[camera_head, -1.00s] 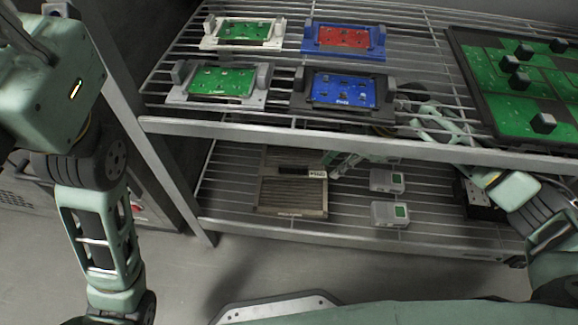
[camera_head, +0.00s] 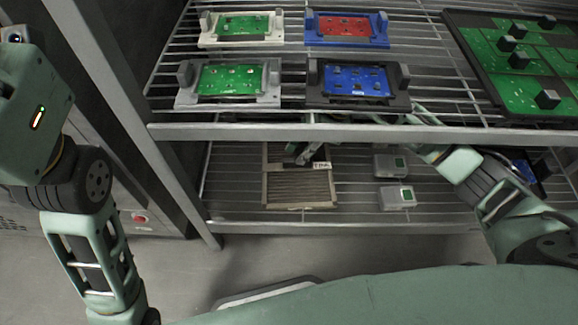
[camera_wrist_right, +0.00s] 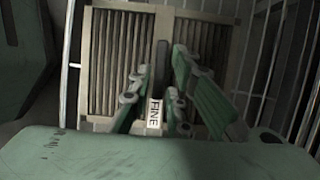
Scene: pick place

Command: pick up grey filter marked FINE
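The filter (camera_head: 298,188) lies on the lower wire shelf, a flat pleated panel in a beige-grey frame. In the right wrist view the filter (camera_wrist_right: 112,48) has a white label (camera_wrist_right: 154,112) reading FINE and a dark handle bar (camera_wrist_right: 160,58) along its middle. My right gripper (camera_head: 303,153) is over the filter's rear part, near the label. In the right wrist view my right gripper (camera_wrist_right: 161,68) is open, one finger on each side of the handle, with gaps showing. Firm contact cannot be made out. My left arm is at the left; its gripper is out of view.
The upper shelf edge (camera_head: 350,133) runs close above my right arm. Circuit boards in holders (camera_head: 228,80) and a large green board (camera_head: 520,75) lie on the upper shelf.

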